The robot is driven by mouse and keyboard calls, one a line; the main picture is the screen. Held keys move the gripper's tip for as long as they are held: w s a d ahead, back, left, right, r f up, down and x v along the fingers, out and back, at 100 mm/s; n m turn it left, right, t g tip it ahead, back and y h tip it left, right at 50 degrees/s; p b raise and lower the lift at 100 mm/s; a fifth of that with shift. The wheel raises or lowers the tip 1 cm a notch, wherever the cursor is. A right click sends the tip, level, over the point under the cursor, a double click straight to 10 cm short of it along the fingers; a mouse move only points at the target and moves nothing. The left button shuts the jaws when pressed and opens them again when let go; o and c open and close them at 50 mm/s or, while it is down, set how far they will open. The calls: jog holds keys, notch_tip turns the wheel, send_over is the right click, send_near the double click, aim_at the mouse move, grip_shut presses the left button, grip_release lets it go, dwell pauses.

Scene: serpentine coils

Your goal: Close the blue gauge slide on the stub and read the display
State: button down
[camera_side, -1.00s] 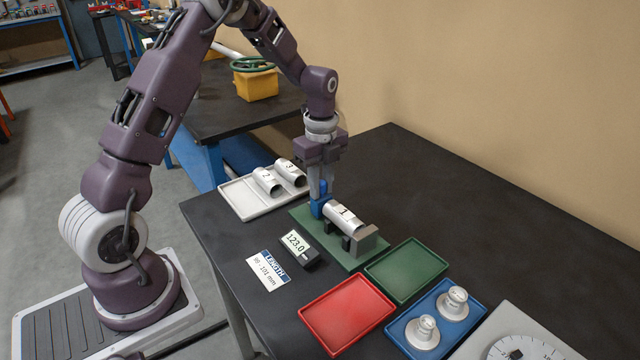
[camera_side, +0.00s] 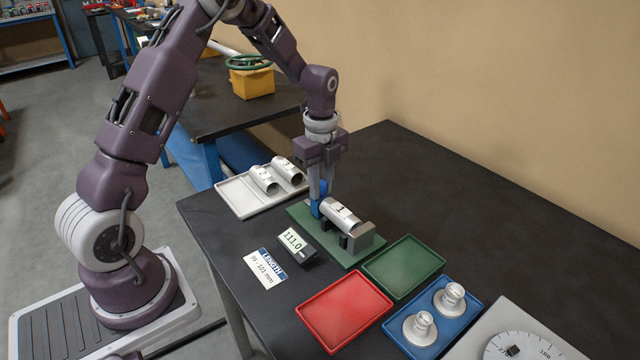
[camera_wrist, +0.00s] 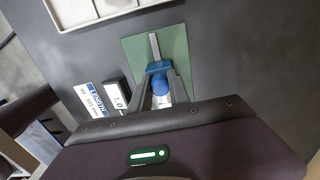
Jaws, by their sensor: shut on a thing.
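The silver stub marked 1 (camera_side: 340,215) lies in the gauge's cradle on a green base plate (camera_side: 299,215). The blue gauge slide (camera_side: 316,208) stands at the stub's left end; I cannot tell whether they touch. My gripper (camera_side: 319,190) points down and is shut on the blue slide. In the wrist view the slide (camera_wrist: 160,70) sits at my fingertips, with a bare rail (camera_wrist: 154,45) beyond it, and my gripper hides most of the stub. The display (camera_side: 294,240) beside the base plate reads 111.0.
A card (camera_side: 265,266) reads LENGTH 99 - 101 mm. Stubs 2 (camera_side: 264,180) and 3 (camera_side: 290,171) lie in a white tray (camera_side: 240,205). A red tray (camera_side: 345,310), a green tray (camera_side: 403,265) and a blue tray (camera_side: 462,326) with two metal pieces stand to the right.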

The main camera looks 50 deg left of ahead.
jog(key=shift+d+r, duration=0.1)
jog(key=shift+d, duration=0.55)
dwell(0.3)
jog(key=c, duration=1.4)
grip_release()
jog(key=shift+o, duration=0.2)
jog(key=shift+a+r, duration=0.2)
jog(key=shift+r, duration=0.95)
jog(key=shift+a+r, duration=0.15)
jog(key=shift+r, duration=1)
jog(key=shift+a+r, duration=0.2)
jog(key=shift+r, duration=0.95)
